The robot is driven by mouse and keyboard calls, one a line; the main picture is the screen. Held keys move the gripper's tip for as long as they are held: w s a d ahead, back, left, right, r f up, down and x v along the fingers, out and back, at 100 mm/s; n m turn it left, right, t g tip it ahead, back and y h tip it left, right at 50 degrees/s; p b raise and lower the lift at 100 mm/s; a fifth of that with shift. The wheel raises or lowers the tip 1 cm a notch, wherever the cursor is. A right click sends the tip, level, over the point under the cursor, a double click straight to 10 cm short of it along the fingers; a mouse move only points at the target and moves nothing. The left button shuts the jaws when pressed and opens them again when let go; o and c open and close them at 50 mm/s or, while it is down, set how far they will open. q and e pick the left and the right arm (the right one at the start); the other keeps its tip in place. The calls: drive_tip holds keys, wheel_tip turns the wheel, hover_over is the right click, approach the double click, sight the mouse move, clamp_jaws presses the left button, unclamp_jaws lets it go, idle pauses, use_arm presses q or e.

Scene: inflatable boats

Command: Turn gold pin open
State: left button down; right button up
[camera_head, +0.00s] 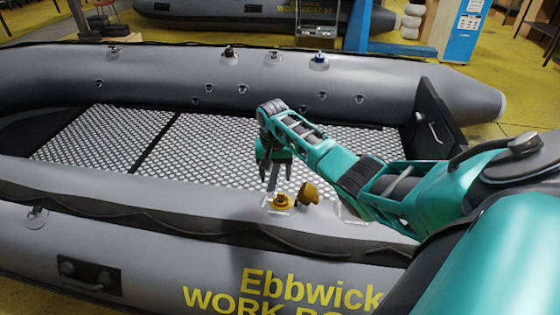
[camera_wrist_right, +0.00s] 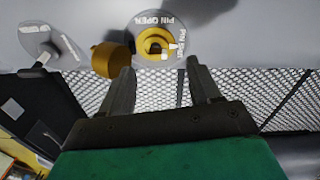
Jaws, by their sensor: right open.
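The gold pin sits in a gold valve (camera_head: 281,201) on top of the near grey tube of the inflatable boat. In the right wrist view the valve (camera_wrist_right: 153,42) is ringed by a pale disc (camera_wrist_right: 175,22) lettered "PIN OPEN", with a second label too small to read surely. A gold cap (camera_head: 307,194) stands off the valve at its right; it is at the valve's left in the right wrist view (camera_wrist_right: 112,60). My right gripper (camera_head: 271,182) points down over the tube's inner edge, close to the valve. Its fingers (camera_wrist_right: 162,82) are apart and empty. My left gripper is out of view.
The far tube carries a dark valve (camera_head: 230,54), another fitting (camera_head: 274,54) and a blue-capped valve (camera_head: 320,60). A dark transom (camera_head: 437,120) stands at the right. The patterned floor (camera_head: 200,145) is clear. Another boat (camera_head: 250,12) lies behind.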

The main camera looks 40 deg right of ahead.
sight(280, 193)
drive_tip(key=shift+m, duration=0.9)
drive_tip(key=d+f+b, duration=0.1)
drive_tip(key=f+b, duration=0.1)
drive_tip(key=f, duration=0.1)
drive_tip(key=w+d+f+b, duration=0.1)
drive_tip(key=f+b, duration=0.1)
drive_tip(key=f, duration=0.1)
drive_tip(key=d+f+b, duration=0.1)
drive_tip(key=f+b, duration=0.1)
drive_tip(key=f, duration=0.1)
drive_tip(key=shift+w+b, duration=0.15)
drive_tip(key=shift+b, duration=0.25)
drive_tip(key=shift+f+b, duration=0.45)
drive_tip(key=shift+f, duration=0.3)
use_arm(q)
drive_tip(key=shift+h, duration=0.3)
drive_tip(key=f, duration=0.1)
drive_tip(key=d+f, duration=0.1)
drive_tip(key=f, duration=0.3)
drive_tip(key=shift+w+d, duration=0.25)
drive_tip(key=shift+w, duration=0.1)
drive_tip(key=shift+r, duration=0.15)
use_arm(e)
drive_tip(key=shift+c, duration=0.4)
drive_tip(key=c, duration=1)
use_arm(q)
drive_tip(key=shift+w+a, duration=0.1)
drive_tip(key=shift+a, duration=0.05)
use_arm(e)
drive_tip(key=shift+o, duration=0.2)
